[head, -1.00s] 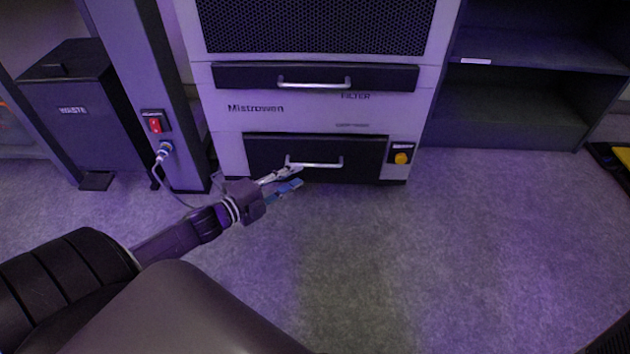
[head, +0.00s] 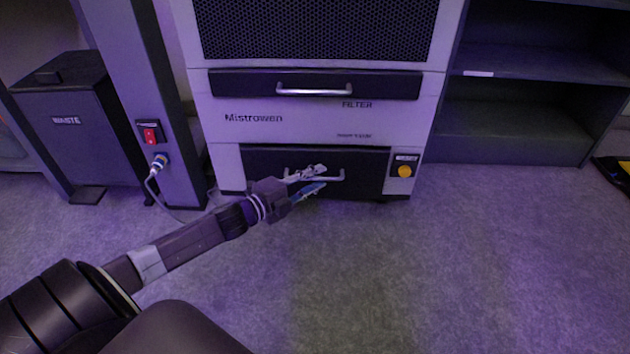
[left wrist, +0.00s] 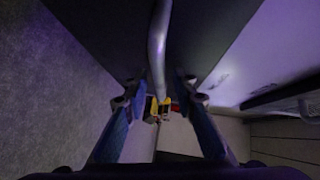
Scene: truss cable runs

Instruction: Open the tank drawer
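The tank drawer (head: 365,162) is the dark lower front of the grey Mistrowen cabinet. It looks shut in the head view. Its silver bar handle (head: 338,178) runs across it and is partly hidden by my left gripper (head: 316,178). In the left wrist view, the handle (left wrist: 158,50) lies between the two open fingers of the left gripper (left wrist: 154,95), with a gap on each side. The fingers show blue pads. My right gripper is not in either view.
The filter drawer (head: 230,84) with its own handle is above. A yellow knob (head: 404,171) is right of the tank drawer. A post with a red switch (head: 150,134) and cable, and a waste bin (head: 75,150), stand left. Floor in front is clear.

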